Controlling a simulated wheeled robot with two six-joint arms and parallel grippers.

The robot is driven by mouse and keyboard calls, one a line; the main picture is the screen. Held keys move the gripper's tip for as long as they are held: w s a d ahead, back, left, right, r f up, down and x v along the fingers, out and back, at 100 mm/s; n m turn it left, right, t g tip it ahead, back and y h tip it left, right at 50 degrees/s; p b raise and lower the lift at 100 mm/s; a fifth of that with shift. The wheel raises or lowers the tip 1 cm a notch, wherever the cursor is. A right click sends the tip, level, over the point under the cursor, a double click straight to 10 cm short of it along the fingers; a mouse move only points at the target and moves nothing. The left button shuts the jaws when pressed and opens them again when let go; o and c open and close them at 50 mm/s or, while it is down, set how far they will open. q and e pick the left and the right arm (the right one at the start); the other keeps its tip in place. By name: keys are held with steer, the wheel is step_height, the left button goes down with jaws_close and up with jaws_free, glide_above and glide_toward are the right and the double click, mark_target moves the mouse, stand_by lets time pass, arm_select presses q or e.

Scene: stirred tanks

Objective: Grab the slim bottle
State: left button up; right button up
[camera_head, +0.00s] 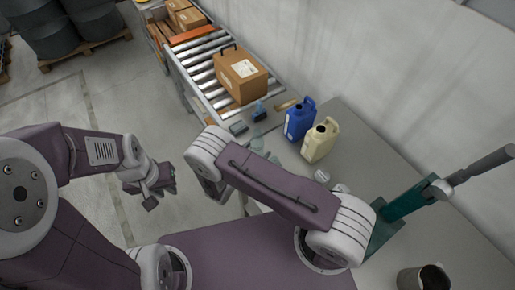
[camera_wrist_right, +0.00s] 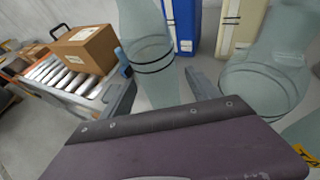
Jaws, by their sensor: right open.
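A slim, translucent grey-green bottle (camera_wrist_right: 147,35) with dark bands stands in the right wrist view, its top cut off by the frame. My right gripper (camera_wrist_right: 160,80) is open, with one finger to each side of the bottle in the picture; I cannot tell whether either touches it. A wider translucent flask (camera_wrist_right: 262,85) stands to the right of the fingers. In the head view my right arm hides most of this glassware and the right fingers. My left gripper (camera_head: 158,190) hangs empty over the floor at the left; its jaw opening is unclear.
A blue jug (camera_head: 298,120) and a cream jug (camera_head: 318,141) stand behind the glassware on the grey table (camera_head: 372,140). A cardboard box (camera_head: 240,77) sits on the roller conveyor (camera_head: 196,62). A green lever device (camera_head: 408,200) and a metal cup (camera_head: 422,279) are at the right.

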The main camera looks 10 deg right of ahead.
steer(key=p+x, duration=0.1)
steer(key=x, duration=0.2)
steer(key=shift+w+d+r, duration=0.1)
steer(key=shift+w+d, duration=0.1)
steer(key=shift+d, duration=0.05)
steer(key=shift+w+d+f, duration=0.1)
steer(key=shift+w+f, duration=0.05)
steer(key=shift+f, duration=0.05)
steer(key=shift+r, duration=0.1)
steer(key=c, duration=1.4)
arm_select(q)
steer(key=shift+s+r, duration=0.1)
steer(key=shift+r, duration=0.8)
